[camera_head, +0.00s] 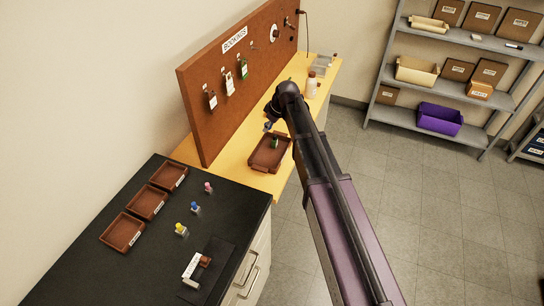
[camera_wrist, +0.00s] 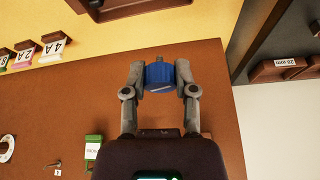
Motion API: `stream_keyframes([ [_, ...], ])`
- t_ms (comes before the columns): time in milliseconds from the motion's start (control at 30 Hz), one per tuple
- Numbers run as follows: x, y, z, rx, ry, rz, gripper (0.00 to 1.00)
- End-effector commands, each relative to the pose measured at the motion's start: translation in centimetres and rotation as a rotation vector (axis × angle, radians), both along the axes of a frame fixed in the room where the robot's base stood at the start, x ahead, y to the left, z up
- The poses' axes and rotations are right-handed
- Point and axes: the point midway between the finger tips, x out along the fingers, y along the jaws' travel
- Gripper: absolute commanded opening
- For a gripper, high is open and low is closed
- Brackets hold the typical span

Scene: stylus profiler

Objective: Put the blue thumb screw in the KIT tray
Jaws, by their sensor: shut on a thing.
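My gripper (camera_wrist: 160,76) is shut on a blue thumb screw (camera_wrist: 159,77). The screw's blue head sits between both fingertips and a short grey stud shows beyond it. In the head view, a small blue spot (camera_head: 267,126) shows at the end of my arm, above the yellow bench beside the pegboard. A brown tray (camera_head: 256,164) stands on that bench just in front of my gripper, with a green item (camera_head: 275,143) in it. Part of a brown tray (camera_wrist: 118,10) shows at the top of the wrist view. No KIT label is readable.
The brown pegboard (camera_head: 225,115) with hanging tags rises close to my gripper. A black counter (camera_head: 150,265) holds three brown trays (camera_head: 147,203) and small yellow, blue and pink pieces. A white bottle (camera_head: 312,85) stands farther along the yellow bench (camera_head: 263,182).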

Motion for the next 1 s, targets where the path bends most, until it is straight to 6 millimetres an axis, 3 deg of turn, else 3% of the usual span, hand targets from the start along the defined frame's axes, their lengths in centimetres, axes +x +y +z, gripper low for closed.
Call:
stream_keyframes([
  [33, -0.9, -0.5, -1.2, -0.001, 0.000, -0.013, 0.00],
  [600, -9.7, -6.5, -10.5, -0.001, 0.001, -0.242, 0.00],
  [800, -11.8, -7.8, -12.5, 0.002, -0.001, -0.301, 0.00],
  [1000, -12.5, -8.4, -13.1, 0.002, -0.002, -0.327, 0.00],
])
